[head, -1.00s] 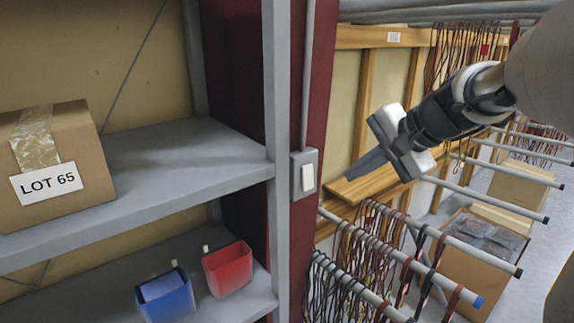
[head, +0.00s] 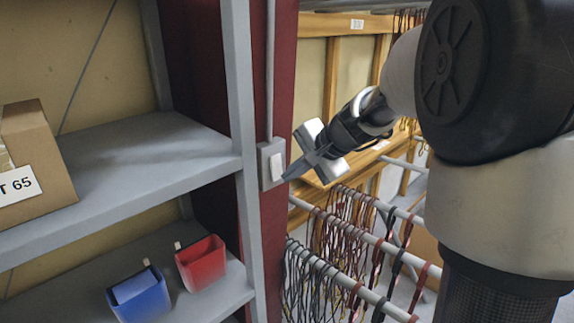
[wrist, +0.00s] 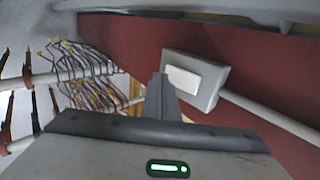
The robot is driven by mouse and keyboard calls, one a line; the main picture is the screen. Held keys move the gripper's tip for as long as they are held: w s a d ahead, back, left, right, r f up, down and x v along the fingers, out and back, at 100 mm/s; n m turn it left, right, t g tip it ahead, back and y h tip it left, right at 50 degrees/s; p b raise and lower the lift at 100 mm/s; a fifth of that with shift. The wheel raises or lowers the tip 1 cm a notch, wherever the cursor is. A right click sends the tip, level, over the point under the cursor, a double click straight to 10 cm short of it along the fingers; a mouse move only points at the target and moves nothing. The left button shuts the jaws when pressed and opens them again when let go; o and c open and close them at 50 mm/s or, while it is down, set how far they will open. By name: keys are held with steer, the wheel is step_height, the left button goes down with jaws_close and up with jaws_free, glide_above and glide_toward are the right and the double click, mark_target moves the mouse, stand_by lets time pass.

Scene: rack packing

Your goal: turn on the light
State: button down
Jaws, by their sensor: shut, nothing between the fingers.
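The light switch (head: 271,164) is a grey box with a white rocker, mounted on the dark red post (head: 280,90) right of the shelf. My gripper (head: 290,176) is shut and empty, with its fingertips close to the right side of the switch in the head view. In the wrist view the switch (wrist: 197,80) sits just beyond and right of my fingertips (wrist: 159,80). The rocker (wrist: 183,80) faces the gripper. I cannot tell whether the fingertips touch the switch.
A grey shelf (head: 150,165) at left holds a carton (head: 55,165), a blue bin (head: 140,297) and a red bin (head: 202,263). Rails with hanging cables (head: 350,215) are below and right of my gripper. A conduit (head: 270,70) runs up from the switch.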

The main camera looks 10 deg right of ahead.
steer(key=shift+w+a+f, duration=0.1)
steer(key=shift+w+a, duration=0.4)
steer(key=shift+w, duration=0.25)
steer(key=shift+w+f, duration=0.1)
steer(key=shift+f, duration=0.1)
steer(key=shift+a+r, duration=0.1)
steer(key=shift+r, duration=0.1)
steer(key=shift+r+p, duration=0.4)
steer(key=shift+r, duration=0.35)
